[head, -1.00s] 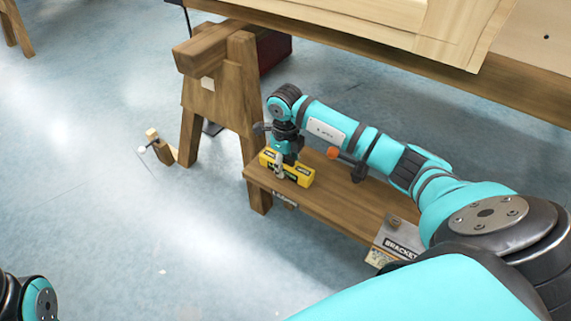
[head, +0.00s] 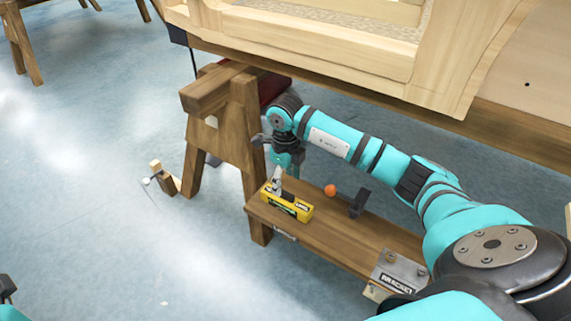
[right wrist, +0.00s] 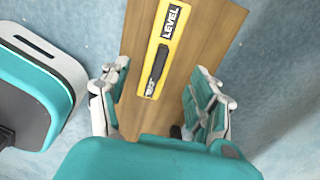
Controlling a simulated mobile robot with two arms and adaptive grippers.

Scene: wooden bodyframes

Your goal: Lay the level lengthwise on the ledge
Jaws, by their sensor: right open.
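The yellow level (head: 286,208) lies flat on the wooden ledge (head: 338,228), near its left end. Its long side runs along the ledge's length. In the right wrist view the level (right wrist: 166,50) is roughly parallel to the sides of the ledge (right wrist: 208,35), with its label facing up. My right gripper (head: 278,178) is open and empty just above the level. Its fingers (right wrist: 160,98) stand wide apart on both sides in the right wrist view, clear of the level. Only a small part of my left arm shows at the lower left corner of the head view.
A wooden trestle (head: 244,130) stands at the ledge's left end. An orange ball-like piece (head: 330,190) and a dark upright piece (head: 359,203) are behind the level. A labelled bracket box (head: 398,272) sits farther right. A large wooden frame (head: 330,45) is above.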

